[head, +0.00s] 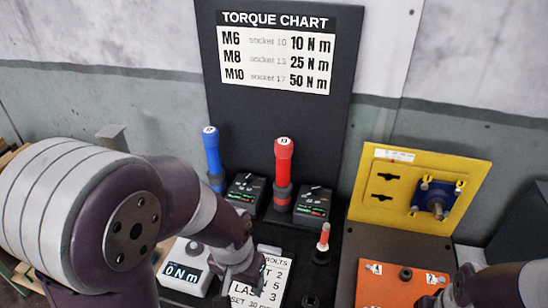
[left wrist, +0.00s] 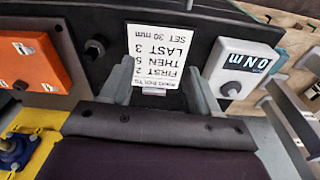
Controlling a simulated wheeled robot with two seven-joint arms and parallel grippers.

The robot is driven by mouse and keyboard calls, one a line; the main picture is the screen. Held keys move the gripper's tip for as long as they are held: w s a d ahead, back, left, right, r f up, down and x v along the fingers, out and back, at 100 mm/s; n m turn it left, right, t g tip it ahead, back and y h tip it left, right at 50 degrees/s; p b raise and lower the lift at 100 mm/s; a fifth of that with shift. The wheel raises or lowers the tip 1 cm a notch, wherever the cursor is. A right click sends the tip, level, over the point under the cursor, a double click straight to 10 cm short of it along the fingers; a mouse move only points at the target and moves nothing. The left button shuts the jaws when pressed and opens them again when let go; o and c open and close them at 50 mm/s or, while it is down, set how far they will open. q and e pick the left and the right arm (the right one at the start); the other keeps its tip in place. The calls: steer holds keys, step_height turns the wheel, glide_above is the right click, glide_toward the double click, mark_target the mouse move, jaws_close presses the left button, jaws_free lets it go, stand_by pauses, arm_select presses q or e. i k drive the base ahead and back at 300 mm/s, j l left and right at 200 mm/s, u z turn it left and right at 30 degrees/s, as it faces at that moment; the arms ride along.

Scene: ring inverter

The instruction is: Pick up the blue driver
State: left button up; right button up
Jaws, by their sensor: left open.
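The blue driver (head: 212,152) stands upright at the back left of the black bench, in front of the torque chart board. A small dark box with lit displays (head: 245,190) is beside it. My left gripper (head: 243,278) is low over the front of the bench, apart from the blue driver and to its lower right. Its two open fingers also show in the left wrist view (left wrist: 158,92), with nothing held between them; the instruction card (left wrist: 158,55) lies beyond them. I cannot make out the blue driver in the left wrist view. My right gripper (head: 445,294) shows partly at the lower right edge.
A red driver (head: 283,163) stands right of the blue one, with another dark box (head: 314,203). A small red-tipped tool (head: 323,240) stands nearer. A meter reading 0 N m (head: 184,270) is left of the card. A yellow fixture (head: 400,205) and orange block (head: 385,290) are at right.

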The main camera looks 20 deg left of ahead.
mark_target(210, 137)
steer(key=j+z, duration=0.15)
steer(key=j, duration=0.5)
steer(key=k+j+z, duration=0.15)
steer(key=j, duration=0.5)
steer(key=j+z, duration=0.15)
steer(key=j, duration=0.5)
steer(key=k, duration=0.05)
